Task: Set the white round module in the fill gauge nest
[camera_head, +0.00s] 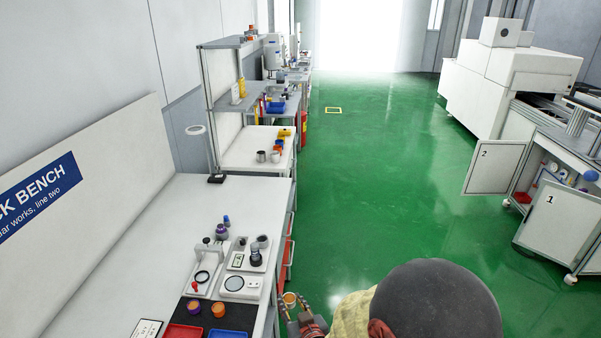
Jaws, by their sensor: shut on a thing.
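My gripper (291,306) is at the bottom, just right of the bench's edge, over the green floor. It is shut on a small round module (289,298) with a pale side and an orange-tan top; at this size I cannot fully make out its colour. On the bench to the left stand several small white devices: one with a lever and a ring (203,277), one with a small display (238,260), and a white box with a round grey pad (235,284). I cannot tell which of them is the fill gauge nest.
A dark mat (235,318) on the bench bears two orange-topped round pieces (194,307), a red tray (183,331) and a blue tray (228,334). Dark and purple pieces (221,231) stand behind the devices.

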